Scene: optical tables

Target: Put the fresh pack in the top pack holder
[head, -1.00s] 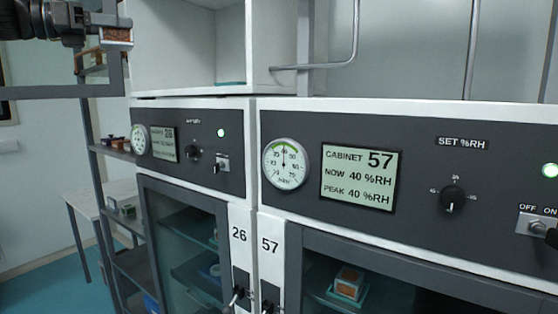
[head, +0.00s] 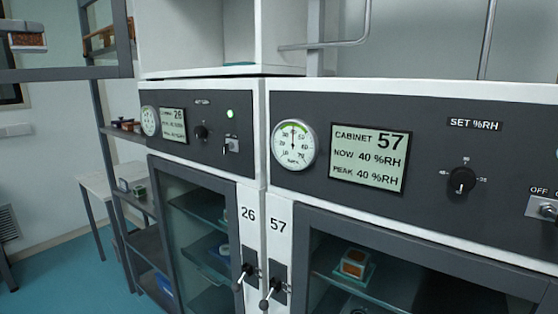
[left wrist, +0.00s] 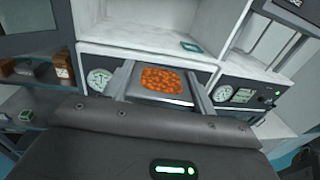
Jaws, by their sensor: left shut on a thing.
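My left gripper (left wrist: 161,92) is shut on a pack with an orange, bead-filled window (left wrist: 163,79), held between its two fingers in the left wrist view. In the head view the pack (head: 27,41) shows at the top left, its brown-orange beads under a pale edge; the gripper (head: 22,24) is only partly in frame there. A small teal-rimmed piece (left wrist: 190,46), which looks like a pack holder, lies on the floor of the open white compartment. Only its thin teal edge (head: 238,63) shows in the head view. The held pack is apart from it. My right gripper is out of view.
Below the compartment stand cabinet 26 (head: 194,131) and cabinet 57 (head: 431,152), with glass doors. A grey shelf rack (head: 148,240) stands at the left. The white compartment (left wrist: 140,28) has bare floor around the teal-rimmed piece.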

